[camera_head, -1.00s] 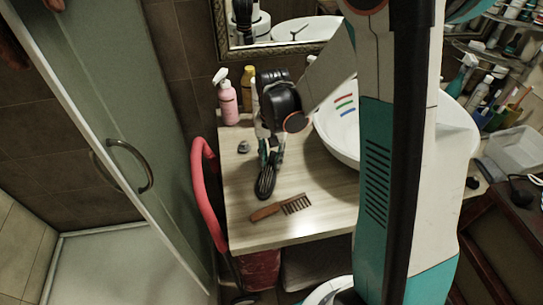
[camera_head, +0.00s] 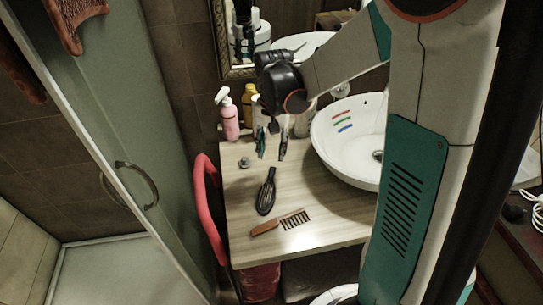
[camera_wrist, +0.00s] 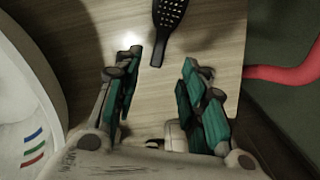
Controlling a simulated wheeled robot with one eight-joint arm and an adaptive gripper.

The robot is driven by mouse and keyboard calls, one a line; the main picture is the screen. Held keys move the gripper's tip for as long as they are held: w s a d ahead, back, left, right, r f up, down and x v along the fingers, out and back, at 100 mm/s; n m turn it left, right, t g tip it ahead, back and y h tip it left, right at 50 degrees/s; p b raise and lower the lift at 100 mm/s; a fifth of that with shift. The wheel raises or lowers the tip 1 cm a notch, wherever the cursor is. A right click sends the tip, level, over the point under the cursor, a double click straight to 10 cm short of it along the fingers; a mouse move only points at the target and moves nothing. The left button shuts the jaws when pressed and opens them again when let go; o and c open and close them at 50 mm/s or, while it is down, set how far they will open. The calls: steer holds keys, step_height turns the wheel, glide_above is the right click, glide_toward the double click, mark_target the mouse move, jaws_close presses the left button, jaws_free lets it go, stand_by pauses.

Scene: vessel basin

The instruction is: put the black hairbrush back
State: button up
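The black hairbrush (camera_head: 266,194) lies flat on the light wooden counter (camera_head: 340,215), its handle toward the wall. It also shows in the wrist view (camera_wrist: 168,22), where its far end is cut off by the top edge. My gripper (camera_head: 271,150) is open and empty above the counter, on the wall side of the brush. In the wrist view, my gripper's teal fingers (camera_wrist: 158,82) stand wide apart, and the brush handle's end lies ahead of them, between their lines. A wooden comb (camera_head: 281,222) lies near the counter's front edge.
A white basin (camera_head: 350,140) stands right of my gripper. A pink bottle (camera_head: 229,115) and a yellow bottle (camera_head: 248,106) stand at the back left. A small grey object (camera_head: 244,163) lies left of the brush. A red tube (camera_head: 208,205) runs along the counter's left edge.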

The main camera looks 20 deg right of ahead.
steer(key=s+a+r+n+t, duration=0.3)
steer(key=s+r+n+t, duration=0.3)
steer(key=s+r, duration=0.7)
steer(key=shift+s+r+n+t, duration=0.35)
steer(key=shift+s+t, duration=0.45)
steer(key=shift+s, duration=0.75)
steer(key=shift+f, duration=0.15)
steer(key=shift+c, duration=0.6)
steer(key=shift+d, duration=0.1)
